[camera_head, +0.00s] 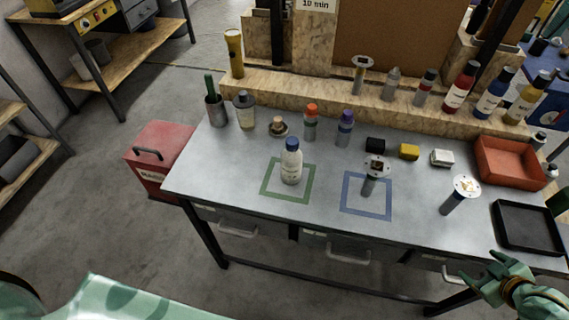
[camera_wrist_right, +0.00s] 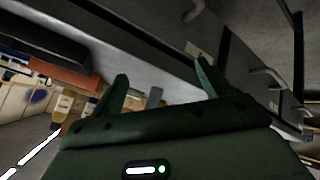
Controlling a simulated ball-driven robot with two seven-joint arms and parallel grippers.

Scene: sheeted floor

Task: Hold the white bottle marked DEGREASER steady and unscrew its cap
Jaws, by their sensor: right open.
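A white bottle (camera_head: 291,165) with a blue cap (camera_head: 292,144) stands upright inside the green square outline (camera_head: 272,192) on the grey workbench. Its label is too small to read. The cap is on the bottle. My right gripper (camera_head: 493,269) is open and empty at the lower right, by the bench's front edge and well apart from the bottle. In the right wrist view its two green fingers (camera_wrist_right: 163,84) stand wide apart with nothing between them. My left gripper is not in view.
A blue square outline (camera_head: 347,206) holds an upright tool. Bottles with an orange cap (camera_head: 311,122) and a purple cap (camera_head: 345,128) stand behind the white bottle. A black tray (camera_head: 499,222) and a red bin (camera_head: 482,160) lie at the right.

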